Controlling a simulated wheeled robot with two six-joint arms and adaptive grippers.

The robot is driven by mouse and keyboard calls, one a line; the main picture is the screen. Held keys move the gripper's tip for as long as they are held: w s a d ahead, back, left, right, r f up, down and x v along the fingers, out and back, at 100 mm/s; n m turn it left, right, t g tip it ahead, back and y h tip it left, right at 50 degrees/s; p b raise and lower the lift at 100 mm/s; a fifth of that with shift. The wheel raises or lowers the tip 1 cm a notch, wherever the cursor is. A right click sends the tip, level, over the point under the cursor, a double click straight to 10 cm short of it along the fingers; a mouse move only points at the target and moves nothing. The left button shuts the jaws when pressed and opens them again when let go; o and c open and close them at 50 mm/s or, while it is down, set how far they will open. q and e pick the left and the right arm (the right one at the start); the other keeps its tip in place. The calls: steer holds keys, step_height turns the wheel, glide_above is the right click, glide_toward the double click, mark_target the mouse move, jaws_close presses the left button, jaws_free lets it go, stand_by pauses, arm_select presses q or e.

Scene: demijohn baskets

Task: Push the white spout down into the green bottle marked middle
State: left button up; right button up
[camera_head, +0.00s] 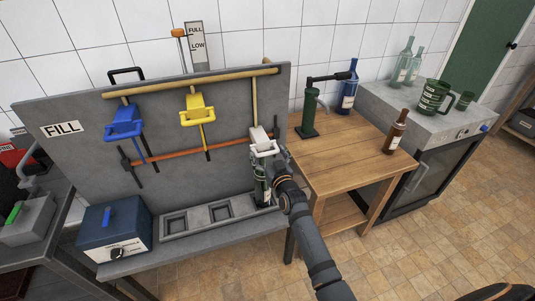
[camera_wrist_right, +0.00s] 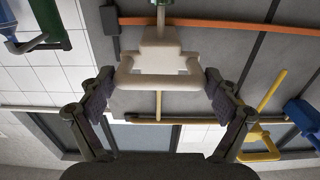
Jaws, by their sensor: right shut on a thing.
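The white spout (camera_head: 261,142) is upright at the right part of the grey board, at the top of a green bottle (camera_head: 262,190). The bottle stands in the right slot of the grey tray; its marking is too small to read. My right gripper (camera_head: 271,154) is shut on the white spout. In the right wrist view, its fingers (camera_wrist_right: 158,80) are on both sides of the spout's looped handle (camera_wrist_right: 160,64). There the stem lines up with green glass (camera_wrist_right: 163,10) at the top edge; how deep it sits I cannot tell. My left gripper is not in view.
A blue spout (camera_head: 122,122) and a yellow spout (camera_head: 198,108) hang on the board. A blue box (camera_head: 113,231) stands left of the tray (camera_head: 180,232), whose other slots are empty. A wooden table (camera_head: 345,160) with bottles and a green corker (camera_head: 309,110) is at right.

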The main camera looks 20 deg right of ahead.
steer(key=shift+f, duration=0.1)
steer(key=o, duration=1.4)
steer(key=s, duration=1.2)
steer(key=shift+d, duration=0.2)
